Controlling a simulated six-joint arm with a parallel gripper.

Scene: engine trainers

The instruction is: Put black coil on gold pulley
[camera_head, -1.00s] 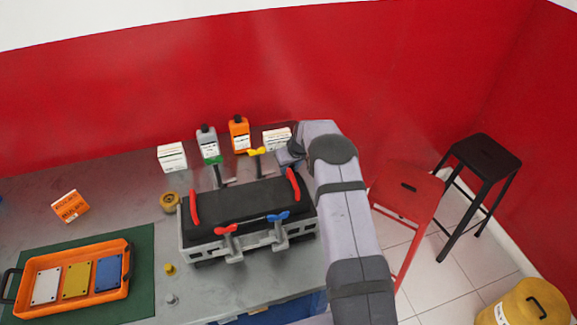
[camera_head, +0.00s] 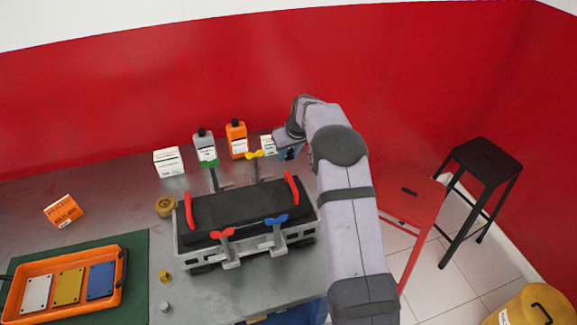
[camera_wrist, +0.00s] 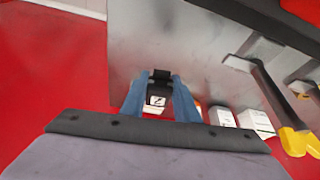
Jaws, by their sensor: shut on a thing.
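The black coil (camera_wrist: 159,91), a small black block with a white label, is between the blue fingers of my gripper (camera_wrist: 158,84) in the wrist view. My gripper is shut on it. In the head view my gripper (camera_head: 290,152) is at the back right of the bench, beside the white boxes; the coil is too small to make out there. The gold pulley (camera_head: 166,206) is a small round part on the bench, left of the engine block and far to the left of my gripper.
The engine block (camera_head: 245,208) with red handles and coloured wing clamps stands between my gripper and the pulley. Behind it are a grey bottle (camera_head: 204,146), an orange bottle (camera_head: 237,138) and white boxes (camera_head: 168,162). An orange tray (camera_head: 122,262) lies front left.

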